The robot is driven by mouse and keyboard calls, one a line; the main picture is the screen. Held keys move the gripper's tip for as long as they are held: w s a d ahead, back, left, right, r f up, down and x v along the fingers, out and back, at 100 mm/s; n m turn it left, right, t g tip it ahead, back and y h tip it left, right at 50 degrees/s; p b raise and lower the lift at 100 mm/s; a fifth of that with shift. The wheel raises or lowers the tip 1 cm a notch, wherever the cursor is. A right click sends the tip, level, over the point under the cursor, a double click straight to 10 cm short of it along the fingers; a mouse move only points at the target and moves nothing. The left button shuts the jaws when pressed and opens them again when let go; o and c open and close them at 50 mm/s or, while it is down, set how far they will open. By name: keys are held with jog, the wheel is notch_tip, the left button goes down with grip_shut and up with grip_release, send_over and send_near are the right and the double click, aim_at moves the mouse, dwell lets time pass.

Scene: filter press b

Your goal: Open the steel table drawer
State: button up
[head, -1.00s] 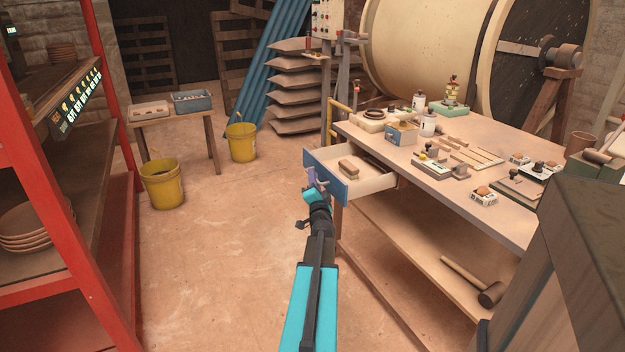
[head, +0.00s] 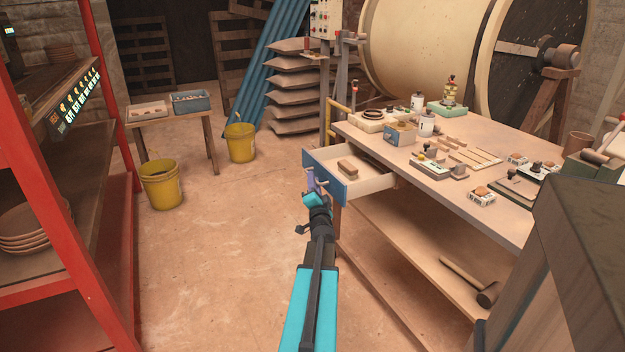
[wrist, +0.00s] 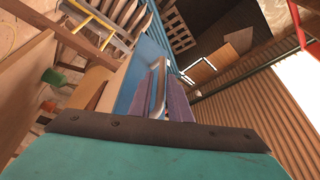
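The steel table drawer (head: 375,183) has a blue front and pale sides. It stands well out from the left side of the work table (head: 440,190), with a brown block (head: 347,167) inside. My gripper (head: 313,182) is at the outer face of the drawer front. In the wrist view the blue drawer front (wrist: 130,85) is close, and its metal bar handle (wrist: 158,90) lies between my two purple fingers (wrist: 162,95). The fingers are near the bar on both sides; whether they press on it is hard to tell.
Stamps, jars and small boxes stand on the table top. A mallet (head: 487,293) lies on its lower shelf. A red rack (head: 95,130) is on the left. Yellow buckets (head: 162,184) stand behind on the floor. The floor left of the drawer is clear.

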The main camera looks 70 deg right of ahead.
jog(key=v, duration=1.1)
jog(key=shift+s+a+p, duration=0.25)
jog(key=shift+a+p, duration=0.1)
jog(key=shift+w, duration=0.15)
